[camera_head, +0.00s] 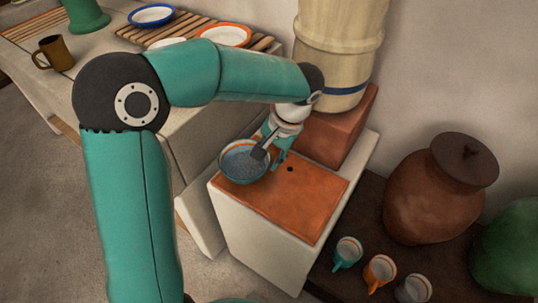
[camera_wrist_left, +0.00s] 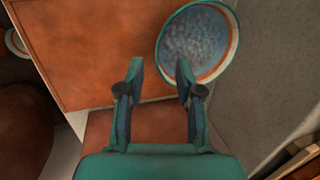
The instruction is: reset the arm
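My left arm reaches in from the left, and its gripper (camera_head: 268,160) hangs over the orange-topped stand (camera_head: 300,203). In the left wrist view the two fingers of this gripper (camera_wrist_left: 160,75) are apart with nothing held between them. My right gripper is not in view.
A pale cylinder (camera_head: 338,45) stands on an orange block (camera_head: 340,130) behind the gripper. A lidded brown jar (camera_head: 430,200) and three mugs, teal (camera_head: 346,254), orange (camera_head: 379,272) and grey (camera_head: 411,290), are at right. A brown mug (camera_head: 54,54) and plates are at upper left.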

